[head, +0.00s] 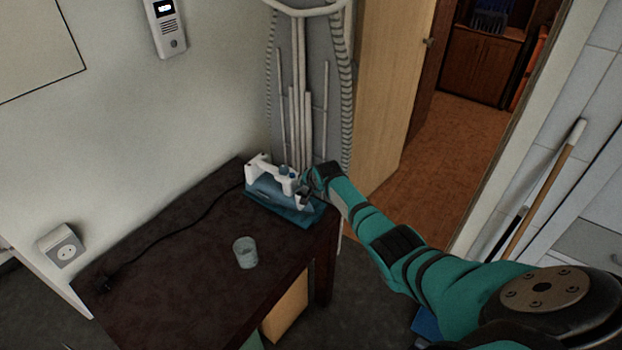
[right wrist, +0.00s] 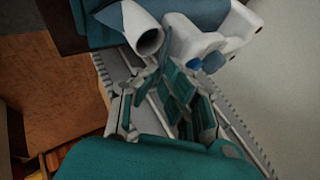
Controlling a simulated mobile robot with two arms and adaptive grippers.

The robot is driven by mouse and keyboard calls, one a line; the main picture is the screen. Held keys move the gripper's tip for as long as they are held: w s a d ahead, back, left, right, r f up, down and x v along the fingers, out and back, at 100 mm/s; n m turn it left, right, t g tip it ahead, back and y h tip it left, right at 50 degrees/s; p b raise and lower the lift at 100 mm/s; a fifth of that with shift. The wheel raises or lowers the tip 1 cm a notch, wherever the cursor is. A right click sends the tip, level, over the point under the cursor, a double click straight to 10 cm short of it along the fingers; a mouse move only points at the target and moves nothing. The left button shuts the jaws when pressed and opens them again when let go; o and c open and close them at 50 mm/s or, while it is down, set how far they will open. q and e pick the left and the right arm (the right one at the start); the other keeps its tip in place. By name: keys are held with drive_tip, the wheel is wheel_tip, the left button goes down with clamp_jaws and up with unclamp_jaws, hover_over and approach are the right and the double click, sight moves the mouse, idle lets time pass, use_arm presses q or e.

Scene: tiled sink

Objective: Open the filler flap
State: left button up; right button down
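A blue and white steam iron (head: 272,186) stands on a teal base at the far right corner of the dark table. Its white upper body (right wrist: 213,33) and a blue button (right wrist: 213,62) show in the right wrist view, beside a white open-ended spout-like part (right wrist: 140,27). I cannot tell for certain which part is the filler flap. My right gripper (head: 309,184) is at the right end of the iron, very close to it. In the right wrist view its fingers (right wrist: 168,82) point at the white parts; contact and finger opening are unclear. My left gripper is out of view.
A glass (head: 245,253) stands on the dark table (head: 180,250) in front of the iron. A black cord crosses the tabletop towards a wall socket (head: 66,250). An ironing board (head: 300,90) leans on the wall behind. An open doorway lies to the right.

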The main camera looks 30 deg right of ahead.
drive_tip(key=shift+w+a+r+n+g+h+b, duration=0.2)
drive_tip(key=shift+w+g+b, duration=0.4)
drive_tip(key=shift+b, duration=1.15)
drive_tip(key=shift+w+a+r+n+g+h+b, duration=0.25)
drive_tip(key=shift+g+b, duration=0.55)
drive_tip(key=shift+b, duration=0.95)
drive_tip(key=shift+w+a+m+g+h+b, duration=0.2)
drive_tip(key=shift+w+g+b, duration=0.45)
drive_tip(key=shift+b, duration=1.1)
drive_tip(key=shift+w+r+n+g+h+b, duration=0.1)
drive_tip(key=shift+r+n+g+h+b, duration=0.3)
drive_tip(key=shift+b, duration=0.95)
drive_tip(key=shift+f, duration=0.1)
